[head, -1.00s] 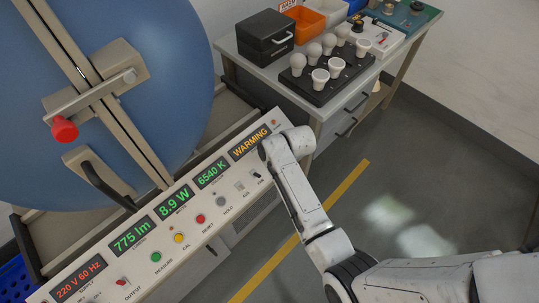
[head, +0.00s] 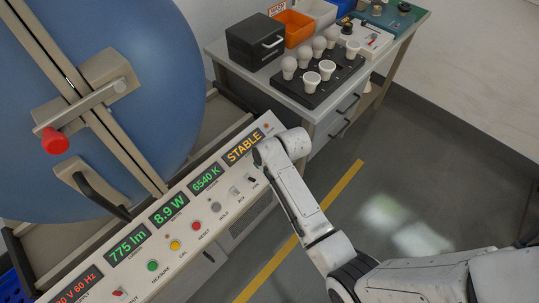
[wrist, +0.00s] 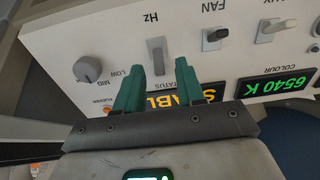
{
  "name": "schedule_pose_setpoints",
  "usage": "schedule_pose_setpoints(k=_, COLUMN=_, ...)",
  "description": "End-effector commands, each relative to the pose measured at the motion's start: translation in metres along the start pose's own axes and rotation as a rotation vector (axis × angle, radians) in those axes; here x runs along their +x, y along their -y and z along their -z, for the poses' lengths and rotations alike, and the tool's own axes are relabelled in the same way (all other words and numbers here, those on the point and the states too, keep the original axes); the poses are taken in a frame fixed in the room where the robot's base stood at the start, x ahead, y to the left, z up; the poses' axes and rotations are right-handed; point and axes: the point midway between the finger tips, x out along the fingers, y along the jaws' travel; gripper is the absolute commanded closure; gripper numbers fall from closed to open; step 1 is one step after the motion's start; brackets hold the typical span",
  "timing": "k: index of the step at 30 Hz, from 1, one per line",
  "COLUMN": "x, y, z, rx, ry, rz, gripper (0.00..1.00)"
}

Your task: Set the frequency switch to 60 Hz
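The frequency switch (wrist: 156,48) is a grey lever on the white panel, marked "Hz" in the wrist view, where the lettering is upside down. My gripper (wrist: 159,66) has two green fingers standing apart, one on each side of the lever's line. I cannot tell whether they touch it. In the head view my wrist hides the switch and the fingers at the console's right end. The supply display (head: 77,286), cut by the frame edge, shows red digits ending in "60 Hz".
A fan switch (wrist: 215,38), an aux switch (wrist: 274,31) and a round knob (wrist: 88,69) flank the Hz switch. The status display (head: 244,147) reads "STABLE". A bench with a bulb tray (head: 322,85) stands behind. Open floor (head: 420,170) lies to the right.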

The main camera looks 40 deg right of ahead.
Motion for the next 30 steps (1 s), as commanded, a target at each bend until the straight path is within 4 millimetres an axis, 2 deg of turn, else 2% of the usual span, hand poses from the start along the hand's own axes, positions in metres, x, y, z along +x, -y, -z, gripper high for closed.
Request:
schedule_pose_setpoints(k=9, x=-0.054, y=-0.001, z=0.000, rx=-0.004, ry=-0.001, rz=-0.003, gripper=0.62)
schedule_pose_setpoints(k=15, x=-0.083, y=0.000, z=0.000, rx=-0.003, ry=-0.001, rz=-0.002, gripper=0.62)
schedule_pose_setpoints(k=21, x=-0.096, y=0.001, z=0.000, rx=-0.002, ry=0.000, rz=0.001, gripper=0.62)
schedule_pose_setpoints(k=30, x=-0.097, y=0.001, z=0.000, rx=-0.002, ry=0.000, rz=0.001, gripper=0.62)
